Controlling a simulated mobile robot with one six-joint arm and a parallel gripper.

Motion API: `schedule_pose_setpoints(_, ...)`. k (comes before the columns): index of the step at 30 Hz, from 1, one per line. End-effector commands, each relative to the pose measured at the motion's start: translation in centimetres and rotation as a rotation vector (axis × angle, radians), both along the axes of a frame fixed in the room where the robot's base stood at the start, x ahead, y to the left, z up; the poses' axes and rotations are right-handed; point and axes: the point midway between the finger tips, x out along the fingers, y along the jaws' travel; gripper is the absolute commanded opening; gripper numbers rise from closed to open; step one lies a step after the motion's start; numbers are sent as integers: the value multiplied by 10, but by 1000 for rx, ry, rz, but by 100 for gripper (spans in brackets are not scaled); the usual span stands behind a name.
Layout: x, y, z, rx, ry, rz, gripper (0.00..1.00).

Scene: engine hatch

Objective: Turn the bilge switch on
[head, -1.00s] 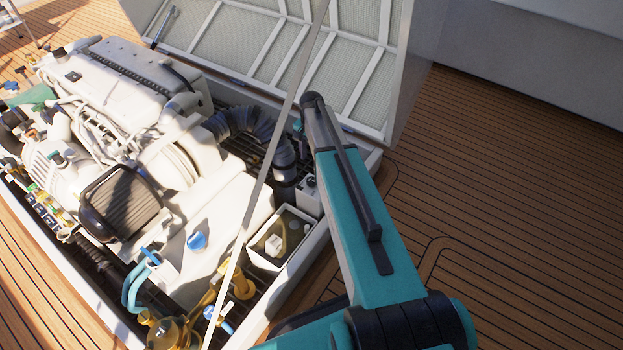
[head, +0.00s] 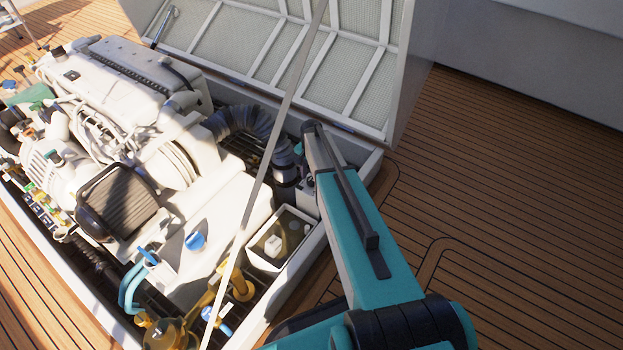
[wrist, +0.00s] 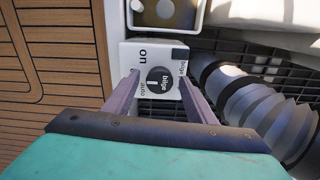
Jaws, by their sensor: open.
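In the wrist view the bilge switch is a round dark knob (wrist: 159,80) on a white box (wrist: 134,56). The box face carries the words "on", "auto" and "bilge". A pale mark on the knob appears to lie towards the "auto" side; its exact angle is hard to read. My gripper (wrist: 159,77) is open, with one finger to the left of the knob and one to the right. I cannot tell whether the fingertips reach down beside the knob or hover above it. In the head view my arm hides the fingers and most of the switch box.
A ribbed grey hose (wrist: 245,105) runs close to the right of my gripper; it also shows in the head view (head: 255,122). An open-topped pale container (head: 282,245) is near the box. The white engine (head: 110,85) fills the hatch. The raised hatch lid (head: 345,60) stands behind.

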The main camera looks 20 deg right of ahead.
Motion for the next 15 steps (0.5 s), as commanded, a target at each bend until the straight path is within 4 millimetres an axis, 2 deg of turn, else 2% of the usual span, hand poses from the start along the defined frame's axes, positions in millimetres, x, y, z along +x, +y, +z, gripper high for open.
schedule_pose_setpoints(9, 0, 0, -1, 0, 0, 0, 51)
schedule_pose_setpoints(11, 0, 0, -1, 0, 0, 0, 43)
schedule_pose_setpoints(15, 0, -1, -1, 0, 0, -1, 19)
